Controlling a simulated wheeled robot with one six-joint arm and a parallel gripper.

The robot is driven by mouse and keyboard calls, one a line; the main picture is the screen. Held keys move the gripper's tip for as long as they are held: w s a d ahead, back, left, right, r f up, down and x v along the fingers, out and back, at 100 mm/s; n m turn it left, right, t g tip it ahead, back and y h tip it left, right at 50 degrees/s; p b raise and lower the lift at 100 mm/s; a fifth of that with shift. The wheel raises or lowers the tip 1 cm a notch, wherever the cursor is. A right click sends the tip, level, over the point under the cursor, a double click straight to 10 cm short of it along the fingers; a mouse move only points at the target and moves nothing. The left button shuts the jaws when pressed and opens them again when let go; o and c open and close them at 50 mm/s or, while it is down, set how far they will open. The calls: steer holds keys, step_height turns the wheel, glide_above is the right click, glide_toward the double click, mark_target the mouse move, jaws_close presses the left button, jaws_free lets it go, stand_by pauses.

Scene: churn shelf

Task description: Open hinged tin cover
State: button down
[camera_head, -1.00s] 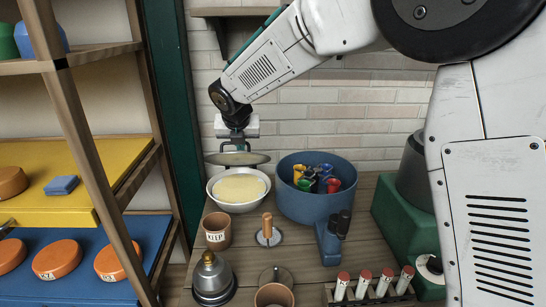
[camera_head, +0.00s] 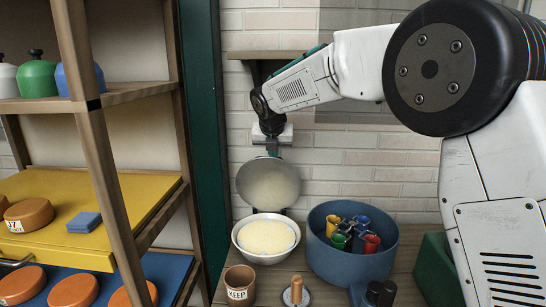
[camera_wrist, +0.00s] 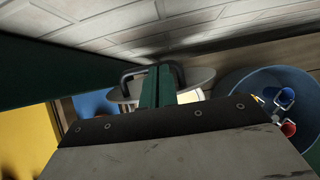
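The tin (camera_head: 247,249) is a round white bowl-like vessel holding pale yellow contents, on the wooden table below my arm. Its round grey cover (camera_head: 268,184) stands steeply tilted up at the back of the tin, inner face toward the head camera. In the wrist view the cover's edge (camera_wrist: 200,76) and its dark bar handle (camera_wrist: 128,78) show. My gripper (camera_wrist: 158,82) has its green fingers close together across the handle and appears shut on it. In the head view the gripper's fingertips are hidden behind the cover.
A blue tub (camera_head: 340,262) with coloured pieces stands right of the tin. A KEEP cup (camera_head: 239,286) and a wooden-handled tool (camera_head: 296,292) stand in front. A shelf rack (camera_head: 95,150) is at left; the brick wall (camera_head: 350,165) is close behind.

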steer(key=shift+w+d+f, duration=0.15)
steer(key=shift+w+d, duration=0.1)
steer(key=shift+w, duration=0.1)
steer(key=v, duration=0.8)
steer(key=s+d+f+m+g, duration=0.1)
steer(key=s+d+f+m, duration=0.2)
steer(key=s+d+m, duration=0.5)
steer(key=s+d+f+m+g, duration=0.2)
steer(key=s+d+m, duration=0.7)
steer(key=s+m, duration=0.6)
steer(key=s+d+f+m+g, duration=0.2)
steer(key=s+d+f+m, duration=0.3)
steer(key=s, duration=1.9)
steer(key=d+m, duration=0.3)
steer(key=m, duration=0.4)
steer(key=shift+s+d, duration=0.3)
steer(key=shift+s, duration=0.1)
